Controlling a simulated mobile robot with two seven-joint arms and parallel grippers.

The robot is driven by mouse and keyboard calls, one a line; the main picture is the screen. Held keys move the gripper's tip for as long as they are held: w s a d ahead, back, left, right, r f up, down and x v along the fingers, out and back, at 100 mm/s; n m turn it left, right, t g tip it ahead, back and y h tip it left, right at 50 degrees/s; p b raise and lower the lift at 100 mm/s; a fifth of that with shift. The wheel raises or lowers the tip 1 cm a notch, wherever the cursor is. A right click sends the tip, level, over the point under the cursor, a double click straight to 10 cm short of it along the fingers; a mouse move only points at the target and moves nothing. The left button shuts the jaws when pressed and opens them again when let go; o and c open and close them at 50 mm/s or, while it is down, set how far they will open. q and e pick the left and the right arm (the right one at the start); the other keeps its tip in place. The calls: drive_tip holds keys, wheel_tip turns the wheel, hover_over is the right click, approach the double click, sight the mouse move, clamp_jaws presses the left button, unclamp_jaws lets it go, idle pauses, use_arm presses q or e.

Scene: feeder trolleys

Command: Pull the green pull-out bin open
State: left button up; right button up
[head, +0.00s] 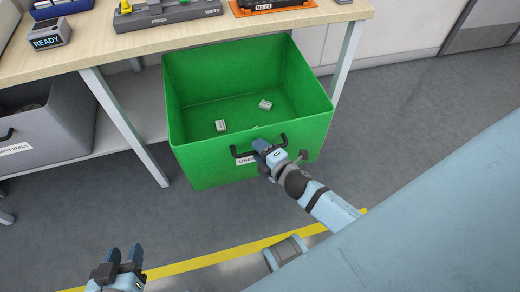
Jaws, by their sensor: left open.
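The green pull-out bin (197,168) stands out in front of the table, and its open top shows two small pale blocks (221,126) inside. A black handle (240,159) and a white label (246,160) are on its front wall. My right gripper (262,150) is at the handle and hides its middle. I cannot tell whether its fingers are closed around the handle. My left gripper (125,254) is at the lower left, well away from the bin, with its two fingers apart and nothing between them.
A wooden-topped table (110,55) stands behind the bin, with its leg (125,125) just left of it. A grey bin (60,125) sits under the table at the left. A yellow floor line (215,257) runs in front. Grey floor is clear at the right.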

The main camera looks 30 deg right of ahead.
drive_tip(key=p+v, duration=0.1)
drive_tip(key=v, duration=1.2)
drive_tip(key=shift+s, duration=0.4)
drive_tip(key=shift+d, duration=0.15)
